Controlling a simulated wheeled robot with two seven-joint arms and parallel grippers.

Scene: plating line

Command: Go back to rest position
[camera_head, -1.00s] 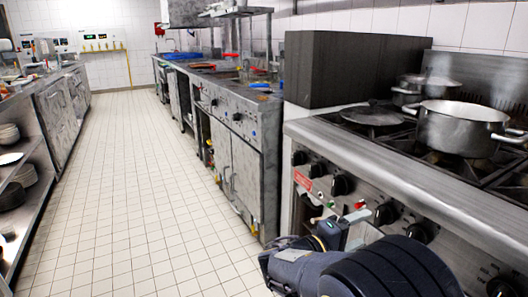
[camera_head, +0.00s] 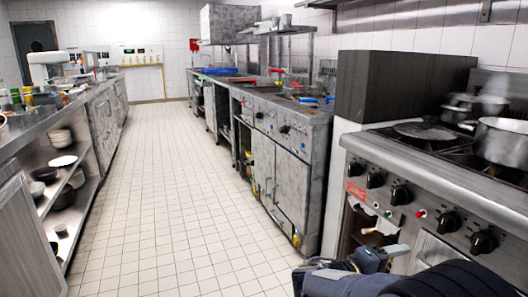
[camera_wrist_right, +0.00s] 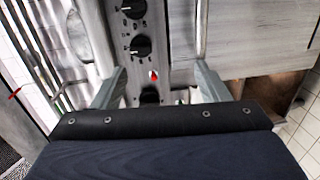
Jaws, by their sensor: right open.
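My right gripper (camera_head: 390,252) is low in the head view, in front of the stove (camera_head: 440,165). In the right wrist view its two fingers stand well apart with nothing between them, so the right gripper (camera_wrist_right: 161,84) is open and empty. Beyond the fingers the wrist view shows a metal front with black knobs (camera_wrist_right: 140,46) and a small red light. I cannot tell the exact gap to it. My left gripper does not show in either view.
A pot (camera_head: 503,143) and a pan (camera_head: 425,131) stand on the stove at right. Steel cabinets (camera_head: 285,175) run beyond it. A counter with shelves of bowls (camera_head: 60,161) lines the left. The tiled aisle (camera_head: 165,190) between them is clear.

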